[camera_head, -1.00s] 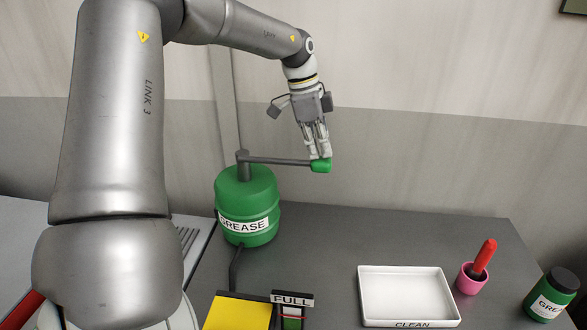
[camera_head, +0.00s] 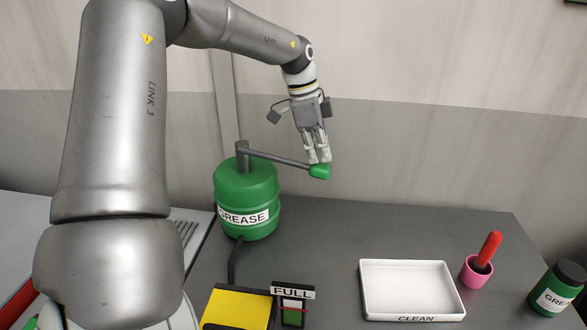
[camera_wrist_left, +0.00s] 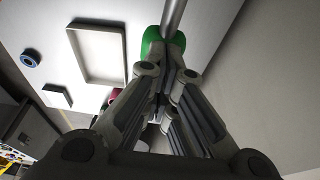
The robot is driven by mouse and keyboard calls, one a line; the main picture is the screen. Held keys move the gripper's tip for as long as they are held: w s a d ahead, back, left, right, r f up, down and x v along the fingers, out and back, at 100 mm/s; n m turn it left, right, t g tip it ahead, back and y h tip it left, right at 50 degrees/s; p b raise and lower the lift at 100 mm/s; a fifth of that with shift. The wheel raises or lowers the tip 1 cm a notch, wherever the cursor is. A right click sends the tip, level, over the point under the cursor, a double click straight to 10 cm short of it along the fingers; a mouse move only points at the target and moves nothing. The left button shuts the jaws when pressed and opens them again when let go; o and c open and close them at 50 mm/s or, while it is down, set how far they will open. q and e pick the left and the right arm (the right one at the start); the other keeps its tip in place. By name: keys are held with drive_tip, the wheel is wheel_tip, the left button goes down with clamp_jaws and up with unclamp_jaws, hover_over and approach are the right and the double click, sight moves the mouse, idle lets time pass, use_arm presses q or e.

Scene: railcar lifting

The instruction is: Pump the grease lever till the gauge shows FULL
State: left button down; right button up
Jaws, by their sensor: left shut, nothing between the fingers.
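The green grease drum (camera_head: 247,190) stands at the back left of the bench with a "GREASE" label. Its grey lever (camera_head: 277,158) reaches right from the post on top and slopes down to a green knob (camera_head: 319,172). My left gripper (camera_head: 318,160) is shut with nothing between its fingers, its tips at the top of the knob. In the left wrist view the knob (camera_wrist_left: 177,43) shows just beyond the fingertips (camera_wrist_left: 163,75). The gauge (camera_head: 293,311) under the "FULL" sign (camera_head: 293,293) shows a green area and a red mark; its lower part is cut off. My right gripper is out of view.
A yellow-topped block (camera_head: 237,306) sits left of the gauge. A white "CLEAN" tray (camera_head: 456,297), a pink cup (camera_head: 477,274) with a red-handled tool (camera_head: 489,247), and a green grease jar (camera_head: 556,290) stand to the right. The bench behind the tray is clear.

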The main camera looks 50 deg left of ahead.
use_arm(q)
wheel_tip(320, 180, up, 10)
drive_tip(key=p, duration=0.7)
drive_tip(key=shift+f, duration=0.15)
drive_tip(key=shift+f, duration=0.1)
idle(0.4)
idle(1.4)
idle(0.4)
wheel_tip(320, 180, up, 5)
drive_tip(key=p, duration=0.3)
drive_tip(key=shift+p, duration=0.4)
